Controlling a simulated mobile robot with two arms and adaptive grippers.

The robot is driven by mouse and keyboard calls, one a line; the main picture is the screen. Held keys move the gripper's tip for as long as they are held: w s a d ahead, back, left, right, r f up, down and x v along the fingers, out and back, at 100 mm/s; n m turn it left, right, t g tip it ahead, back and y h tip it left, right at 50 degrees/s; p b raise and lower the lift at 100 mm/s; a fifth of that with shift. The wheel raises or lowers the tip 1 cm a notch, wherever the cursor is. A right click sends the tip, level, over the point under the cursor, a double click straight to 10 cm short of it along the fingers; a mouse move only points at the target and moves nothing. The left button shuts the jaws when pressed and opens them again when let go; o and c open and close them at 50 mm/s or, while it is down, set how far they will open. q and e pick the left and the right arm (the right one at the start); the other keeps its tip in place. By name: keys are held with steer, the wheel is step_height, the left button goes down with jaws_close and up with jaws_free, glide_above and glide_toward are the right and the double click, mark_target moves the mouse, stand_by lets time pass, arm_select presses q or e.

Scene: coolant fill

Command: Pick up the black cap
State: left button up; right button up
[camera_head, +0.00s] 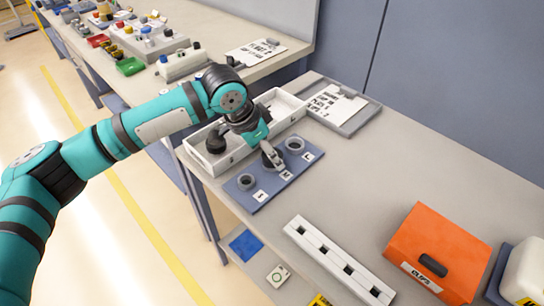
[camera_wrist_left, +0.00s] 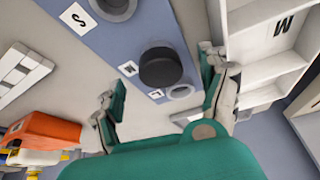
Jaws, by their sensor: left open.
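A round black cap (camera_wrist_left: 160,67) shows in the left wrist view over the middle of the blue board (camera_wrist_left: 188,30). It lies in the picture between my left gripper's two fingers, which are apart and not closed on it. I cannot tell how far below the fingertips it is. In the head view my left gripper (camera_head: 274,160) is above the middle of the blue board (camera_head: 262,193) and hides the cap there. Another dark round piece (camera_head: 215,142) sits in the near-left part of the white tray (camera_head: 238,155). My right gripper is out of view.
The board has grey rings (camera_head: 246,181) and letter labels. A sign on a grey holder (camera_head: 338,108) stands behind. A white slotted rack (camera_head: 338,262) and an orange box (camera_head: 438,250) stand in front and right. The table between is clear.

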arm_select(q)
steer(key=shift+x, duration=1.55)
steer(key=shift+r, duration=0.1)
steer(key=c, duration=1.1)
steer(key=shift+c, duration=0.2)
steer(key=shift+r, duration=0.15)
